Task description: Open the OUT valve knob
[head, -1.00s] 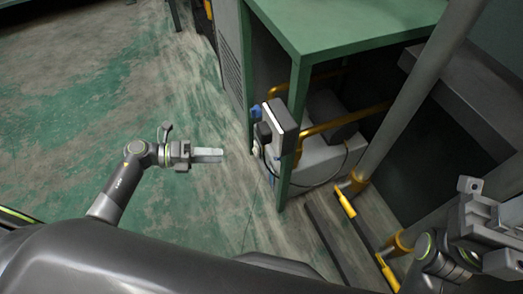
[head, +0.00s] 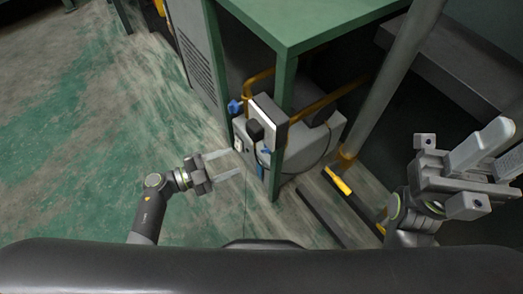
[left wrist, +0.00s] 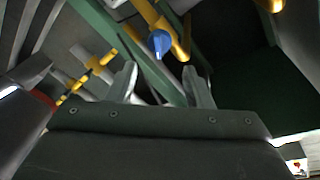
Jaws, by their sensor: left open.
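A blue valve knob (head: 235,106) sits on the yellow piping at the left of the machine under the green bench. A second blue part (head: 265,150) shows lower, by the grey box. I cannot read any OUT label. My left gripper (head: 234,161) is open and empty, in front of and below the upper knob, its fingers pointing toward the machine. In the left wrist view a blue knob (left wrist: 159,42) on a yellow pipe lies beyond the gap between the open fingers (left wrist: 160,80), not touching them. My right gripper (head: 500,145) is at the right edge, away from the machine.
The green bench (head: 300,22) overhangs the machine, and its green leg (head: 281,130) stands close to the knobs. A grey box (head: 268,120) juts out there. A grey post (head: 395,80) rises at right. The floor at left is clear.

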